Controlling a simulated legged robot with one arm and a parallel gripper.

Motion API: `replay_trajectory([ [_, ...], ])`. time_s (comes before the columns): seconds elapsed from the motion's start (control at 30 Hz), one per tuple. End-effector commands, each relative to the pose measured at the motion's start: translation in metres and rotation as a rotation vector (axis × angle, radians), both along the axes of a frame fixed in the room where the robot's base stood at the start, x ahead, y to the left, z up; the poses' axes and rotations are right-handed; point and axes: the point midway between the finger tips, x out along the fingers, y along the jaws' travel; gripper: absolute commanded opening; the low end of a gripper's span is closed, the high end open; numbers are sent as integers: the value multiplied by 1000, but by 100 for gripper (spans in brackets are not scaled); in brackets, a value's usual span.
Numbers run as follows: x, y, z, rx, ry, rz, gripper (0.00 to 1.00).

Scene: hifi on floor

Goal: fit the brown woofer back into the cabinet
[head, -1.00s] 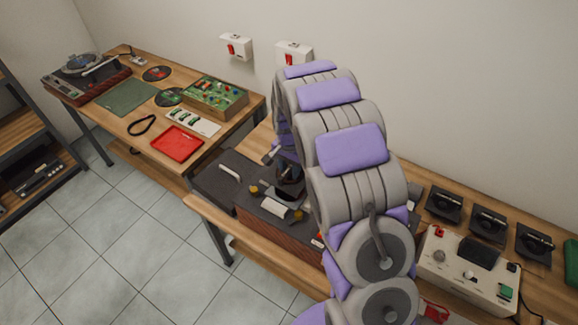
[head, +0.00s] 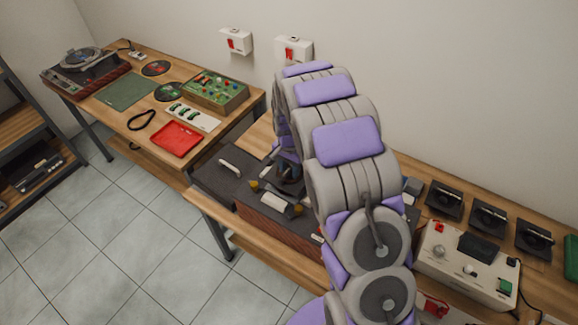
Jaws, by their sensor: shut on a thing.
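The cabinet (head: 222,181) lies on the near bench, dark grey on top with red-brown wood sides. Pale bars and yellow-brown knob-like parts show on its top. My arm reaches over the bench and hides the cabinet's right part. My gripper (head: 289,176) is low over the cabinet's top, partly behind my own arm, and its fingertips are hard to make out. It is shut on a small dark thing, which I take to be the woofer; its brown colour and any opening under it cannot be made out.
Several black square units (head: 445,201) stand right of my arm, behind a cream control box (head: 468,262). A grey block (head: 412,187) sits beside my arm. The left bench holds a red tray (head: 177,139), a circuit board box (head: 215,90) and a turntable (head: 85,66).

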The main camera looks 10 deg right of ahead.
Motion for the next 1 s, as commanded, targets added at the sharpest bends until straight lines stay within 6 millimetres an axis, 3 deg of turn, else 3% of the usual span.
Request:
replay_trajectory([
  [1.0, 1, 0, -27, 0, -1, 0, 0],
])
